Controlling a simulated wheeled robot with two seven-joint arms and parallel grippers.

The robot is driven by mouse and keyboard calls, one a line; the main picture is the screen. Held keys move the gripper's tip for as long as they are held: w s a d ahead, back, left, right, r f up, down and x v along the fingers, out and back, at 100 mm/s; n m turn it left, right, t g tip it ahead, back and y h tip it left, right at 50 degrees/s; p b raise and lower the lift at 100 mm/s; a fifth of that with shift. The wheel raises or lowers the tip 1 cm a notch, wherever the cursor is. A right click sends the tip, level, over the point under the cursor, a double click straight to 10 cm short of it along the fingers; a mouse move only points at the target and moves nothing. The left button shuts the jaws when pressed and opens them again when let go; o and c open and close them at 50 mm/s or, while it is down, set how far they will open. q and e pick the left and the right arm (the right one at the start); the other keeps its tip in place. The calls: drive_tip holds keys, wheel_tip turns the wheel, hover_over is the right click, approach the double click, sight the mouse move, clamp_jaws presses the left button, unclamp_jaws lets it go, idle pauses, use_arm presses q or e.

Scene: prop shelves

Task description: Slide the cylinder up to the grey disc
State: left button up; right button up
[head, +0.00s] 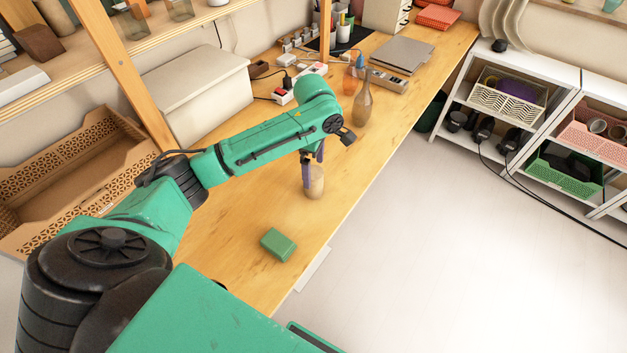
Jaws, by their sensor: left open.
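A tan cylinder (315,183) stands upright on the wooden table (225,240), near the middle of its length. My left gripper (312,165) points down at the cylinder's left side and top, with purple-tinted fingers. It is open; I cannot tell whether a finger touches the cylinder. I cannot make out a grey disc; my left arm covers part of the table. My right gripper is not in view.
A green block (278,244) lies nearer on the table. A brown bottle (362,107) and an orange item (349,82) stand beyond the cylinder. A beige box (195,92) and a wooden tray (85,180) are at the left. Bare tabletop surrounds the green block.

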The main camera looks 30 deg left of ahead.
sight(313, 185)
use_arm(q)
wheel_tip(313, 185, down, 8)
drive_tip(key=shift+r, duration=0.1)
clamp_jaws()
